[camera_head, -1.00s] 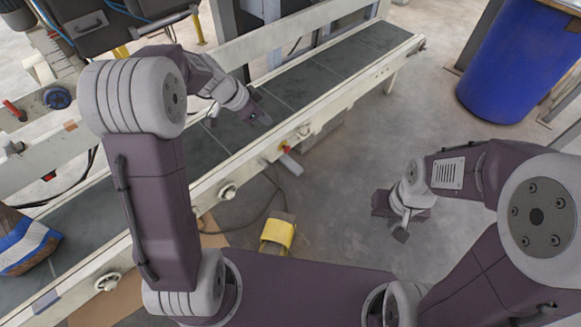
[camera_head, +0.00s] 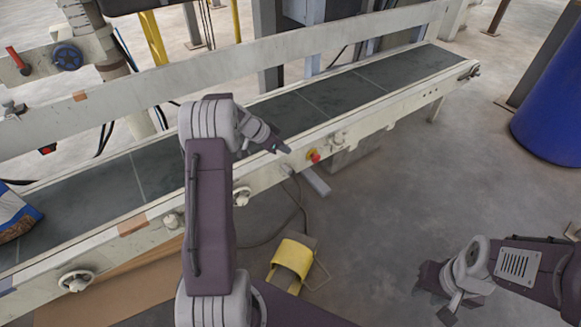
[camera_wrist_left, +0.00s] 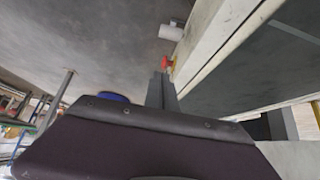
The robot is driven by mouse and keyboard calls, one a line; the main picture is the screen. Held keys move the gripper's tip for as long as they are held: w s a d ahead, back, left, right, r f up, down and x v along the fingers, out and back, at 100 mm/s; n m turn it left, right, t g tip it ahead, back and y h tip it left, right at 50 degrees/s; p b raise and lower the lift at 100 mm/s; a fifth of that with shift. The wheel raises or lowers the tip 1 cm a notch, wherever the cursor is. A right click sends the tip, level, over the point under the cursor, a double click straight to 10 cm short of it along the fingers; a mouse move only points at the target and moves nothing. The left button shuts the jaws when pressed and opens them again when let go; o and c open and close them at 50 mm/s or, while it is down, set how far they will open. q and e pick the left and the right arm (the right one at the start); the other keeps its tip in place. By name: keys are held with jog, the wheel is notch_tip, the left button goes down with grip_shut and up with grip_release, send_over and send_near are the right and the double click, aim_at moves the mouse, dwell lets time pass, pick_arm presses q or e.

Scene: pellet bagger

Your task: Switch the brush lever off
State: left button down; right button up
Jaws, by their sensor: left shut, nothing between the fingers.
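The conveyor belt (camera_head: 350,88) runs diagonally, with handwheels (camera_head: 75,281) along its near rail. A red-tipped lever (camera_head: 17,60) and a blue knob (camera_head: 67,57) stand at far left. A yellow pedal (camera_head: 291,259) lies on the floor. A blue barrel (camera_head: 550,125) stands right.

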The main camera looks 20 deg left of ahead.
aim_at(291, 173)
pick_arm(q)
jog(key=shift+w+d+f+b, duration=0.2)
jog(key=shift+w+f+b, duration=0.15)
jog(key=shift+f+b, duration=0.9)
jog(key=shift+w+d+f+b, duration=0.25)
jog(key=shift+f+b, duration=0.45)
jog(key=shift+f, duration=1.1)
jog(key=shift+w+d+f+b, duration=0.15)
jog(key=shift+w+f+b, duration=0.25)
jog(key=shift+f+b, duration=0.85)
jog(key=shift+f+p, duration=0.25)
jog(key=shift+p, duration=0.05)
